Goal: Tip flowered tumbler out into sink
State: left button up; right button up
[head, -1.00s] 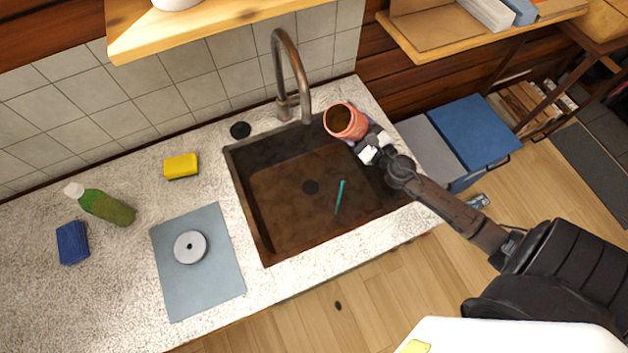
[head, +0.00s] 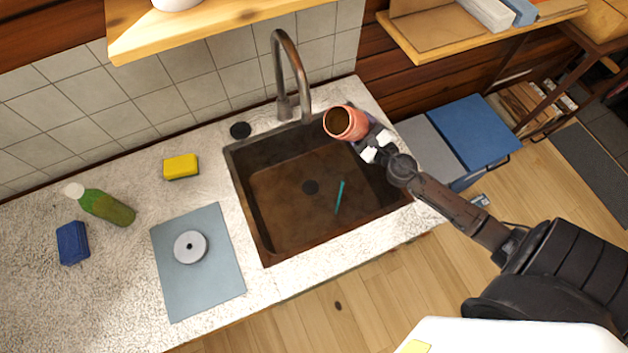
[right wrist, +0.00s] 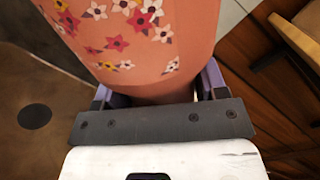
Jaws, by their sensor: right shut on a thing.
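The flowered tumbler (head: 347,123) is a salmon-pink cup, held tilted above the far right corner of the sink with its dark opening turned left toward the basin. In the right wrist view the tumbler (right wrist: 140,45) shows white, red and yellow flowers. My right gripper (head: 368,142) is shut on its side; its purple fingers also show in the right wrist view (right wrist: 160,92). The sink (head: 275,205) is a dark brown basin with a round drain. A teal stick (head: 340,197) lies in it. My left gripper is not in view.
The faucet (head: 291,75) rises behind the sink, left of the tumbler.

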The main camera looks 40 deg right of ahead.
jog(key=shift+d, duration=0.1)
jog(key=shift+d+n, duration=0.25)
jog(key=shift+n, duration=0.25)
dwell(0.4)
jog(key=shift+s+d+n, duration=0.1)
jog(key=shift+d+n, duration=0.15)
jog(key=shift+n, duration=0.25)
jog(key=shift+d+f+n, duration=0.1)
jog(key=shift+d+n, duration=0.1)
jog(key=shift+n, duration=0.3)
dwell(0.5)
